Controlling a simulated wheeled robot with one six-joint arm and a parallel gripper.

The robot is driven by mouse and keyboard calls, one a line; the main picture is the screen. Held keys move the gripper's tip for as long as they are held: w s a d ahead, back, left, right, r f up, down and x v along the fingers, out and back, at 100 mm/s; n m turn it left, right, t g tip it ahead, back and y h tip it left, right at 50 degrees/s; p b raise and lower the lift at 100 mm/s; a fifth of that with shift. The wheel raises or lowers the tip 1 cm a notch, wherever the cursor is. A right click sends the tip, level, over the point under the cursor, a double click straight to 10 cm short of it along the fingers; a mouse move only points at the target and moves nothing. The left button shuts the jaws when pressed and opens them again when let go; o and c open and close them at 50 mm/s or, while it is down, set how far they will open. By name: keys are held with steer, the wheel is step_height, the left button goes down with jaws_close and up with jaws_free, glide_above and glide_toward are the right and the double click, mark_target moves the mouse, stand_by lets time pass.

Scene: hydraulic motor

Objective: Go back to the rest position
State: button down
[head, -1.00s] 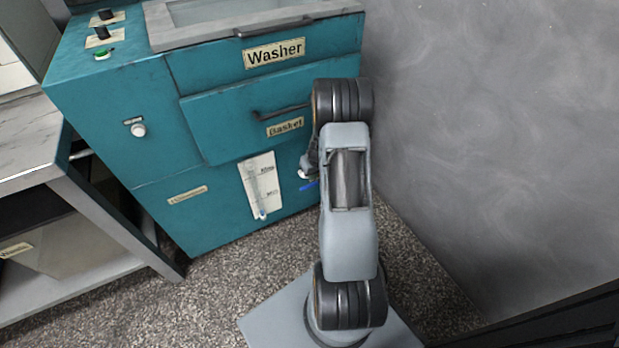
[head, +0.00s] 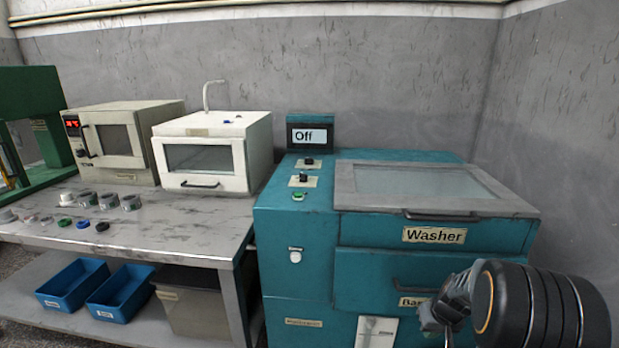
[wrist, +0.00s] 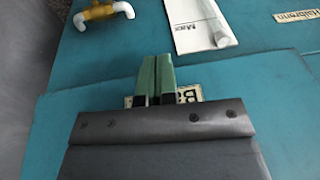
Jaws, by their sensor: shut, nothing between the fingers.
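My gripper (wrist: 155,62) shows in the wrist view with its two green fingers side by side and shut, nothing between them. They are in front of the teal washer's (wrist: 85,105) front and partly cover the Basket label (wrist: 187,96). In the head view my arm is at the lower right, in front of the teal washer (head: 277,240). The gripper (head: 437,320) is small there, close to the basket drawer (head: 365,272); whether it touches the drawer I cannot tell. The washer lid (head: 420,187) and basket drawer look closed. The display (head: 309,136) reads Off.
A metal bench (head: 190,235) with two small ovens stands left of the washer. Blue bins (head: 72,283) sit on its lower shelf. A grey wall (head: 560,130) is at right.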

steer(key=s+a+r+p, duration=0.5)
steer(key=r+p, duration=0.1)
steer(key=r, duration=0.6)
steer(key=s+a+r+p, duration=0.5)
steer(key=a+r+p, duration=0.1)
steer(key=r, duration=0.7)
steer(key=s+a+r+n+t+p, duration=0.1)
steer(key=s+a+r+p, duration=0.4)
steer(key=r, duration=0.7)
steer(key=a+p, duration=0.1)
steer(key=p, duration=0.1)
steer(key=shift+s+r+h+p, duration=0.25)
steer(key=shift+s+h+p, duration=0.05)
steer(key=shift+h+p, duration=0.1)
